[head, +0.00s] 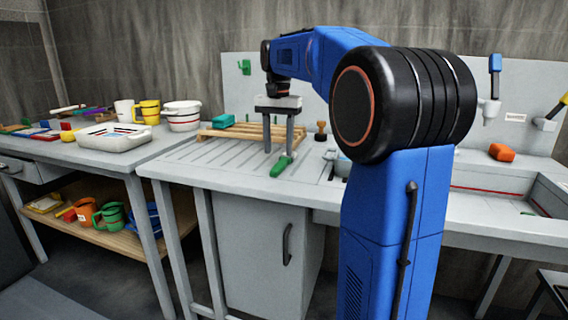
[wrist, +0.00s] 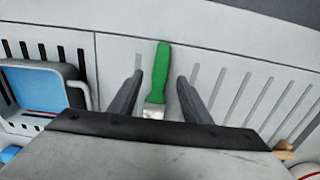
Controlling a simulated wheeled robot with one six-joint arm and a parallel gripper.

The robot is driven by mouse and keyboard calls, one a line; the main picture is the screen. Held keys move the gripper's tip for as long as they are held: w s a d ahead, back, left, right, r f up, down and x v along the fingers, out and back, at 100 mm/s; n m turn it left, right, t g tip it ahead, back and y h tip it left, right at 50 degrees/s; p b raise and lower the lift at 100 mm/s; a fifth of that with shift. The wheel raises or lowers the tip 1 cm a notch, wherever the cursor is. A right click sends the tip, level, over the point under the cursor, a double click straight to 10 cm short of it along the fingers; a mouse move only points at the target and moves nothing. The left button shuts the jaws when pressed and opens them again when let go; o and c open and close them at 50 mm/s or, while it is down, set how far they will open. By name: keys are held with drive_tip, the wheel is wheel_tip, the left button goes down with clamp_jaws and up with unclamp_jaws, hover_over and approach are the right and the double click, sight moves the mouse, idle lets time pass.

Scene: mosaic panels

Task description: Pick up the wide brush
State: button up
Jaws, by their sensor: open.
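The wide brush lies flat on the ridged drainboard, with its green handle (head: 282,166) towards the counter's front edge in the head view. In the wrist view its green handle (wrist: 161,72) points up the picture, and a pale metal part shows below it. The rest of its head is hidden behind my gripper body. My gripper (head: 278,140) points down over the brush, fingers apart. In the wrist view my gripper (wrist: 160,80) has one finger on each side of the brush, with gaps, touching neither side. Nothing is held.
A wooden rack (head: 245,134) with a teal block (head: 222,121) stands behind the brush. A blue-and-grey tray (wrist: 38,92) lies left in the wrist view. A wooden-handled tool (head: 320,130) stands to the right. The ridged drainboard (head: 215,157) left of the brush is clear.

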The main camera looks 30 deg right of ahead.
sight(279, 165)
drive_tip(key=shift+w+d+f, duration=0.15)
drive_tip(key=shift+f, duration=2.4)
clamp_jaws()
